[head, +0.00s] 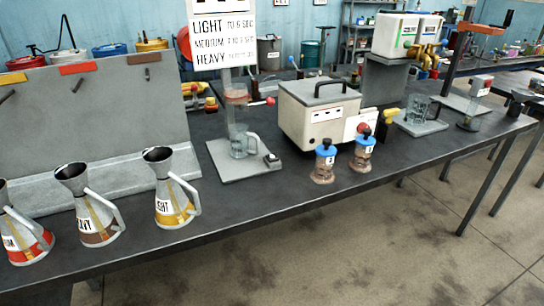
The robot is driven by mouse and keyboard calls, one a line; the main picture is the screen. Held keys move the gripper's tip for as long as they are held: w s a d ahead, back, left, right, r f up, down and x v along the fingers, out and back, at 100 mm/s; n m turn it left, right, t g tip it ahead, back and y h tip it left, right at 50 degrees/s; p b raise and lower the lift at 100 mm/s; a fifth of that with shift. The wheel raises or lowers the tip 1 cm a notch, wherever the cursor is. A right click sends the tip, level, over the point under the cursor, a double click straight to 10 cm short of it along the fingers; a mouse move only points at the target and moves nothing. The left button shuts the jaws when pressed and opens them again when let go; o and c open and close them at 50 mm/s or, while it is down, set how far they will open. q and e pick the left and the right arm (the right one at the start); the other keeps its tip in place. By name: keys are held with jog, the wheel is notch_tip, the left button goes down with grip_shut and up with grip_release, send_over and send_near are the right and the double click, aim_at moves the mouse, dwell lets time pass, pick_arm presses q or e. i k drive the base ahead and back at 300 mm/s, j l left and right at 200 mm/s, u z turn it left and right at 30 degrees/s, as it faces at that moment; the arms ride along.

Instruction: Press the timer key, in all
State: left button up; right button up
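What may be the timer key is a small dark block (272,160) on the right front of a grey stand base (222,172), in the head view. A glass mug (243,146) stands on the same base, under a clear upright tube with an orange-brown part (236,94). A white sign (222,40) above it lists LIGHT, MEDIUM and HEAVY with times in seconds; the digits are hard to read. Neither of my grippers is in view.
Metal jugs marked LIGHT (172,195) and HEAVY (98,215), plus a red-banded one (27,240), line the left front. A cream box (318,108) and two blue-topped bottles (323,160) stand right of the base. The dark bench (215,222) is clear in front.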

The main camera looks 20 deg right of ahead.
aim_at(271, 158)
jog(key=i+j+z, duration=0.2)
jog(key=j+z, duration=0.2)
jog(key=j, duration=0.65)
jog(key=j+z, duration=0.35)
jog(key=j, duration=0.7)
